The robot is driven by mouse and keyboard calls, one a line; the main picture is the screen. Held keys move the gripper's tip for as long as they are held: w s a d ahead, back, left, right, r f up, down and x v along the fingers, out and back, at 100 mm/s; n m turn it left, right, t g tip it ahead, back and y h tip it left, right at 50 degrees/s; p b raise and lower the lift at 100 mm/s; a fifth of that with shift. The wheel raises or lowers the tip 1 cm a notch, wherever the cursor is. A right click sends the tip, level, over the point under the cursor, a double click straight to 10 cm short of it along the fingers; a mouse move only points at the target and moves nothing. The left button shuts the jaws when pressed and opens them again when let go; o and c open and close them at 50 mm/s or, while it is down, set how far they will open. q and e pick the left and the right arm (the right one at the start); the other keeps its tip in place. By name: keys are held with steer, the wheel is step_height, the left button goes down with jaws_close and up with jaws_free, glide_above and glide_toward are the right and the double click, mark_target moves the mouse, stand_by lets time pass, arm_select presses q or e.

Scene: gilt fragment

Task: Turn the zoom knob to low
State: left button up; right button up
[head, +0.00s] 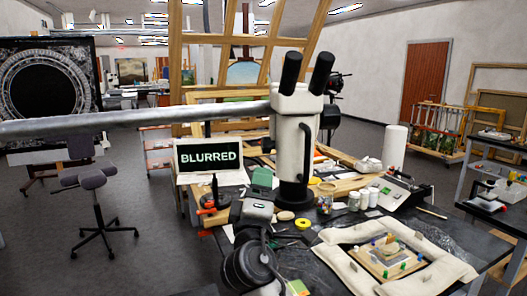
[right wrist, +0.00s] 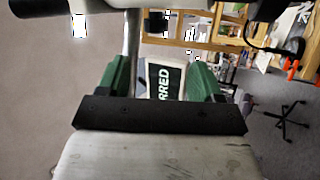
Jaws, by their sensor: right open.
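The white microscope (head: 293,120) stands upright on a black post, with two black eyepieces and a long grey boom (head: 130,122) running left. A small black knob (head: 268,145) sits on its left side, probably the zoom knob; a black knob also shows past my fingers in the right wrist view (right wrist: 157,22). Its markings are too small to read. My right gripper (head: 261,180) is low and left of the microscope, below the knob and apart from it. In the right wrist view its green fingers (right wrist: 160,78) are wide apart with nothing between them. My left gripper is not in view.
A screen (head: 209,157) reading "BLURRED" stands left of the microscope. Jars (head: 362,198), a yellow tape ring (head: 303,223) and a padded tray with a small board (head: 385,262) crowd the black table. A stool (head: 98,205) stands at left.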

mark_target(264, 151)
steer(key=p+x, duration=0.1)
steer(key=x, duration=0.2)
steer(key=p+x, duration=0.1)
steer(key=x, duration=0.2)
steer(key=p+x, duration=0.1)
steer(key=x, duration=0.3)
steer(key=shift+s+a+r+p, duration=0.1)
steer(key=shift+a+r+p, duration=0.05)
steer(key=shift+r+p, duration=0.2)
steer(key=shift+w+r, duration=0.1)
steer(key=shift+w, duration=0.35)
steer(key=c, duration=0.9)
steer(key=p, duration=0.3)
steer(key=shift+r+n+g+y+p, duration=0.3)
steer(key=shift+g+p, duration=0.05)
steer(key=shift+g, duration=0.05)
steer(key=shift+s, duration=0.1)
steer(key=shift+f, duration=0.3)
